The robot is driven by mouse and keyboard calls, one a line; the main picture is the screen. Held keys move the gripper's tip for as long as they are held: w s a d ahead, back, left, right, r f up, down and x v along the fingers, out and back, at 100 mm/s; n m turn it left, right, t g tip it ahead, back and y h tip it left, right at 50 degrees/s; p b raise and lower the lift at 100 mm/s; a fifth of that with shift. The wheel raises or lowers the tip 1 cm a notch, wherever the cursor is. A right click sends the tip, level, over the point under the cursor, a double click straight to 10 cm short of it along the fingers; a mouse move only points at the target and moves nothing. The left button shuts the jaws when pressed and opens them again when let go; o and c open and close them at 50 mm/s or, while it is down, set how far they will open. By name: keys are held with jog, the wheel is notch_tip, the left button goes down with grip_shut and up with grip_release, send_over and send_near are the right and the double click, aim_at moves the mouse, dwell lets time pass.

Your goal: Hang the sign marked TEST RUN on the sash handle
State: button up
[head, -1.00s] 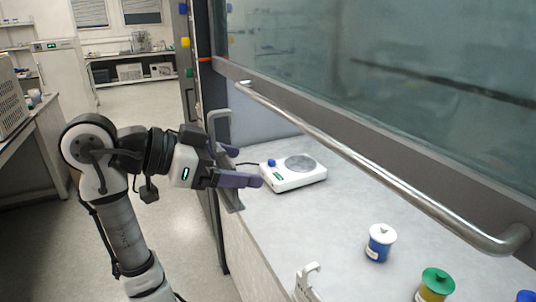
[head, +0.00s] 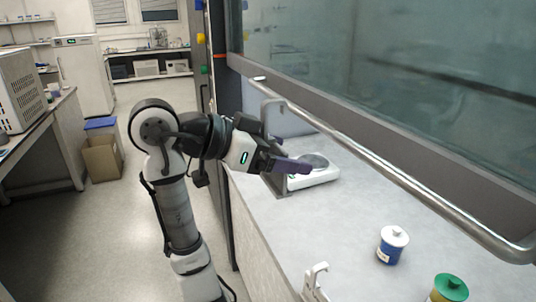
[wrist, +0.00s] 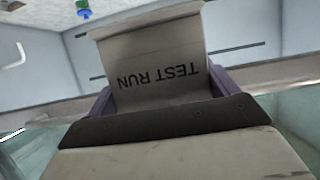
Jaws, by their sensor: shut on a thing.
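The sign marked TEST RUN (wrist: 150,45) is a grey plate, and its lettering is upside down in the wrist view. My gripper (head: 289,155) is shut on it, with a purple finger at each side of the plate. In the head view the sign's grey hook (head: 268,118) rises above my gripper, close to the left end of the sash handle (head: 390,173). The handle is a long steel bar along the lower edge of the raised glass sash. I cannot tell whether hook and bar touch. My gripper hides part of the plate.
A white hotplate (head: 318,176) stands on the bench behind my gripper. A blue jar with a white lid (head: 392,245) and a green-lidded jar (head: 449,289) stand at the front right. The bench middle is clear.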

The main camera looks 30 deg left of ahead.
jog(key=b+x, duration=0.2)
jog(key=x, duration=0.5)
jog(key=shift+w+d+r, duration=0.25)
jog(key=shift+w+d, duration=0.05)
jog(key=shift+w, duration=0.05)
dwell(0.4)
jog(key=o, duration=0.9)
jog(key=b+v, duration=0.3)
jog(key=v, duration=1.1)
jog(key=shift+w, duration=0.15)
